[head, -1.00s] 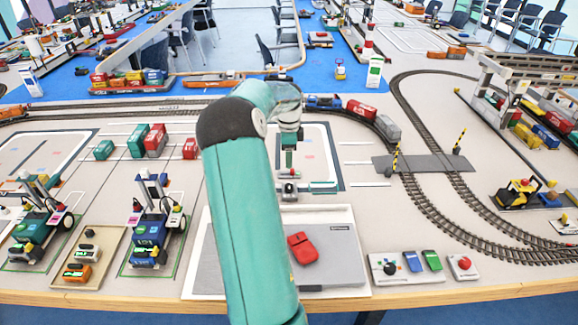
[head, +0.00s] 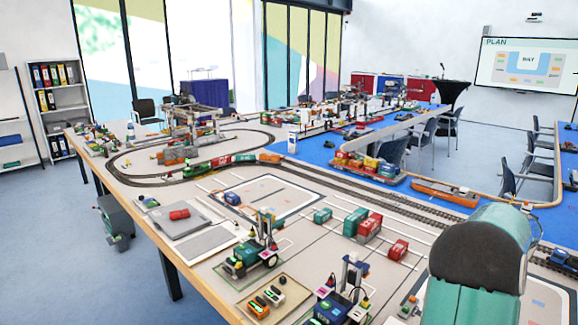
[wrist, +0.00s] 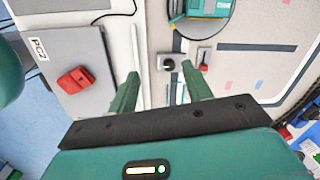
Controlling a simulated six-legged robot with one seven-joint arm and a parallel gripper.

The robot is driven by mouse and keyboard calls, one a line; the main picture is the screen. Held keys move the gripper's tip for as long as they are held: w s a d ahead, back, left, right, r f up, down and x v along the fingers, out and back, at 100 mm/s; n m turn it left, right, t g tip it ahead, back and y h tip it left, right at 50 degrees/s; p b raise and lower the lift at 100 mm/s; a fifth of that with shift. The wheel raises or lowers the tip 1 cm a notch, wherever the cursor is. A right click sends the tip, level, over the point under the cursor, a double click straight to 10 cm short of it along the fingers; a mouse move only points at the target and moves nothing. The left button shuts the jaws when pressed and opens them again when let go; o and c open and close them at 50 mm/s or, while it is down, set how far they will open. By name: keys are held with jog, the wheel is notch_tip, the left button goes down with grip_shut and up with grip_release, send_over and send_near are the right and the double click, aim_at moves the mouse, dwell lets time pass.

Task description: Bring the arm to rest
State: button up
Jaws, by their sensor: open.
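My gripper (wrist: 160,82) shows in the wrist view as two green fingers, spread apart with nothing between them. It points down over the table. A small dark knob on a light block (wrist: 168,61) lies beyond the gap between the fingertips. My arm's teal and black link fills the lower right of the head view, and the gripper itself is out of that picture.
In the wrist view, a red object (wrist: 75,80) lies on a grey board (wrist: 60,48) left of the fingers. In the head view, model cranes (head: 255,248), tracks and containers crowd the table (head: 135,208). Floor (head: 60,255) is open at left.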

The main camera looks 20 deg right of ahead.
jog(key=w+a+r+n+t, duration=0.15)
jog(key=a+r+n, duration=0.3)
jog(key=a, duration=0.55)
jog(key=w+a+r+n, duration=0.3)
jog(key=a+n, duration=0.2)
jog(key=a, duration=0.5)
jog(key=w+a+r+n+t, duration=0.15)
jog(key=a+r+n, duration=0.25)
jog(key=a, duration=0.6)
jog(key=s+a+n+t, duration=0.1)
jog(key=s+a+n, duration=0.4)
jog(key=a, duration=0.6)
jog(key=s+a+n, duration=0.6)
jog(key=a+n, duration=0.3)
jog(key=a, duration=0.2)
jog(key=shift+r+t, duration=0.15)
jog(key=shift+t, duration=0.25)
jog(key=shift+a+n, duration=0.1)
jog(key=shift+n, duration=0.15)
jog(key=shift+c, duration=1.4)
jog(key=shift+w, duration=0.1)
jog(key=shift+d, duration=0.2)
